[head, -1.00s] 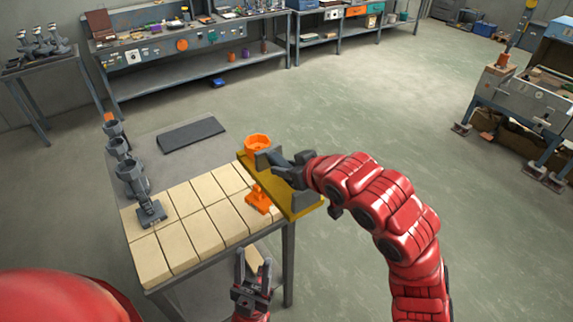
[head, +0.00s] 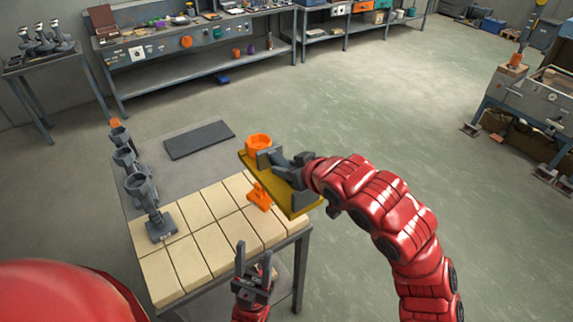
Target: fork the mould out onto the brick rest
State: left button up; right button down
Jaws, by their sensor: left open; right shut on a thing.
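My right gripper (head: 292,168) is shut on a long yellow fork-like bar (head: 302,207) with grey blocks on it. An orange cup (head: 259,142) shows at the bar's far end, and an orange foot (head: 260,197) shows below its near side. They look like one mould, with the middle hidden by the bar. The foot is over the right edge of the brick rest (head: 207,242), a block of cream bricks on the table. I cannot tell whether it touches. My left gripper (head: 254,262) is open and empty in front of the table.
Several grey cup-topped pieces (head: 138,185) stand along the table's left side. A dark flat slab (head: 199,139) lies at the back. Most bricks are bare. A workbench (head: 215,35) stands behind, and a grey machine (head: 540,95) at the far right.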

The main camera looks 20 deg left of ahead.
aim_at(285, 184)
jog(key=shift+w+a+f+b, duration=0.15)
jog(key=shift+a+f+b, duration=0.05)
jog(key=shift+f+b, duration=0.2)
jog(key=shift+w+a+f+b, duration=0.1)
jog(key=shift+a+f+b, duration=0.15)
jog(key=shift+f, duration=0.25)
jog(key=shift+s+d+f+b, duration=0.15)
jog(key=shift+d+f+b, duration=0.1)
jog(key=shift+f+b, duration=0.2)
jog(key=shift+s+d+f+b, duration=0.2)
jog(key=shift+f+b, duration=0.1)
jog(key=shift+f, duration=0.15)
jog(key=shift+w+a+f+b, duration=0.1)
jog(key=shift+f+b, duration=0.3)
jog(key=shift+f, duration=0.25)
jog(key=shift+w+a+f+b, duration=0.1)
jog(key=shift+f+b, duration=0.25)
jog(key=shift+f, duration=0.25)
jog(key=shift+d+f, duration=0.1)
jog(key=shift+f, duration=0.05)
jog(key=shift+s, duration=0.1)
jog(key=shift+f+b, duration=0.2)
jog(key=shift+b, duration=0.15)
jog(key=shift+f, duration=0.3)
jog(key=shift+b, duration=0.3)
